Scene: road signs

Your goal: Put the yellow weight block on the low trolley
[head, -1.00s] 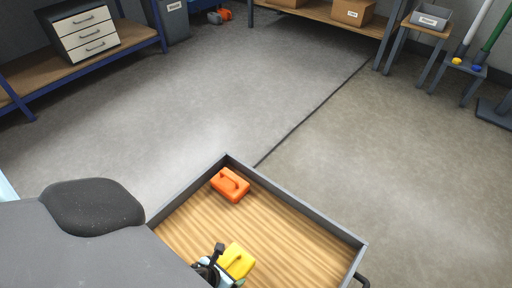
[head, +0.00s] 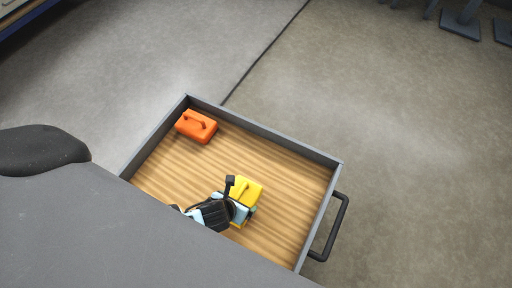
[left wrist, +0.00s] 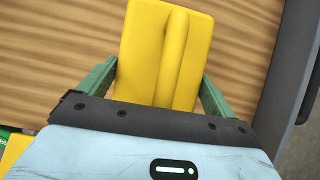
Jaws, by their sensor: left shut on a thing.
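The yellow weight block (head: 248,187) has a raised handle bar. It is in my left gripper (head: 241,202), over the wooden bed of the low trolley (head: 270,135). In the left wrist view, the green fingers of the gripper (left wrist: 158,88) lie on both sides of the block (left wrist: 150,45). I cannot tell whether the block touches the bed. The trolley has a grey rim and a black handle at the right. My right gripper does not show.
An orange weight block (head: 196,126) sits in the trolley's far left corner. The bed's right part is bare. The concrete floor (head: 400,140) around the trolley is clear. Dark stand feet (head: 460,24) show at the top right.

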